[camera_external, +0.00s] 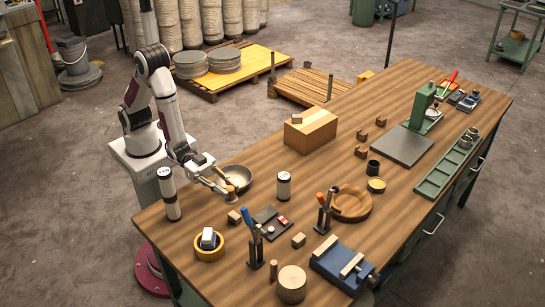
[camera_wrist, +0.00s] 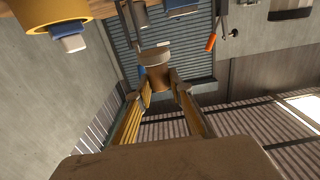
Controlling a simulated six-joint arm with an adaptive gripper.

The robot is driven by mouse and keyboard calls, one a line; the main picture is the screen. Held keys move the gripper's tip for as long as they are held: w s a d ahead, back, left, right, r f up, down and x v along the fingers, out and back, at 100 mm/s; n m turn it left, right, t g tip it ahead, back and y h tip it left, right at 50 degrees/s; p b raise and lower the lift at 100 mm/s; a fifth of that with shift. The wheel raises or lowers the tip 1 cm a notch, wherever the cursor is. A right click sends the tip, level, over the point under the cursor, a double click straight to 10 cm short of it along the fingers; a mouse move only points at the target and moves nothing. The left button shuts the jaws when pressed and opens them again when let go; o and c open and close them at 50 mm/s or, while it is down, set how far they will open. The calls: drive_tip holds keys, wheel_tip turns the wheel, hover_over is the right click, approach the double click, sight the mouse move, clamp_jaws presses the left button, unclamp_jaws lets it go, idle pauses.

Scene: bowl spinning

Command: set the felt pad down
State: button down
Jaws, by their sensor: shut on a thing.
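In the external view my gripper (camera_external: 229,189) is low over the near left part of the bench, at the front side of a grey metal bowl (camera_external: 243,174). It is shut on a small tan piece with a wider round end, which I take for the felt pad (camera_external: 232,198). In the wrist view the two yellowish fingers of my gripper (camera_wrist: 161,84) close on this piece, and its round end (camera_wrist: 155,55) shows beyond the fingertips. I cannot tell whether the pad touches the bench or hangs just above it. My arm hides part of the bowl.
A white canister (camera_external: 284,186) stands right of the bowl, another (camera_external: 168,193) at left. A yellow ring (camera_external: 209,254), wooden block (camera_external: 234,217) and dark tray (camera_external: 272,222) lie nearer the front. A cardboard box (camera_external: 311,130) is behind. Bare wood shows between them.

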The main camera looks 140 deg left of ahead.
drive_tip(key=shift+r, duration=0.15)
idle(0.3)
drive_tip(key=shift+s+d+r+n+y, duration=0.5)
drive_tip(key=shift+s+r+n+y, duration=0.6)
drive_tip(key=shift+r, duration=2.15)
drive_tip(key=shift+s+d+r+n+y, duration=0.6)
drive_tip(key=shift+r+y, duration=0.9)
drive_tip(key=shift+r, duration=1.75)
drive_tip(key=s+f+n+g+y, duration=0.2)
drive_tip(key=s+n+g+y, duration=0.4)
drive_tip(key=s, duration=0.7)
wheel_tip(320, 180, down, 12)
drive_tip(key=m+t, duration=0.1)
drive_tip(key=shift+w+y, duration=0.25)
drive_tip(key=shift+y, duration=0.15)
drive_tip(key=shift+a+f, duration=0.1)
drive_tip(key=shift+f, duration=2.85)
drive_tip(key=shift+f, duration=0.15)
